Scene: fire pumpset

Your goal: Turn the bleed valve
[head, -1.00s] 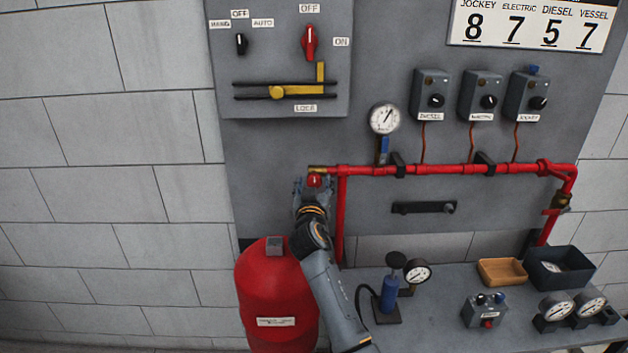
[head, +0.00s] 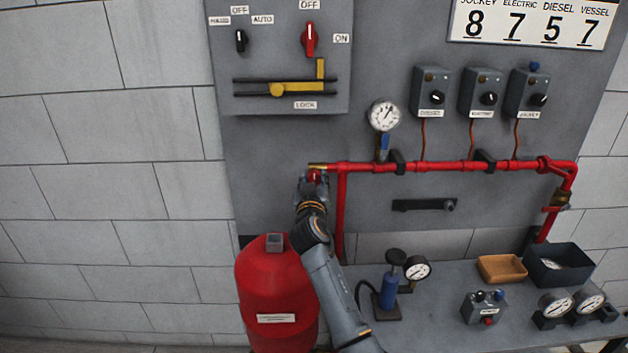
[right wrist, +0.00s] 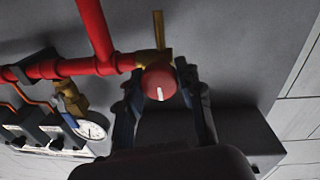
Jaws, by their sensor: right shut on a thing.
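The bleed valve has a round red knob with a white mark (right wrist: 159,82) and a brass body at the left end of the red pipe. In the head view the red knob (head: 314,176) shows just below the brass end, partly hidden by my gripper. My right gripper (head: 313,180) reaches up to it from below. In the right wrist view its two fingers (right wrist: 160,90) stand on either side of the knob, shut on it. My left gripper is not in view.
The red pipe (head: 450,168) runs right along the grey panel, with a gauge (head: 384,115) above it. A red vessel (head: 276,300) stands below left of my arm. A bench (head: 440,318) at lower right holds a hand pump (head: 389,290), gauges and trays.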

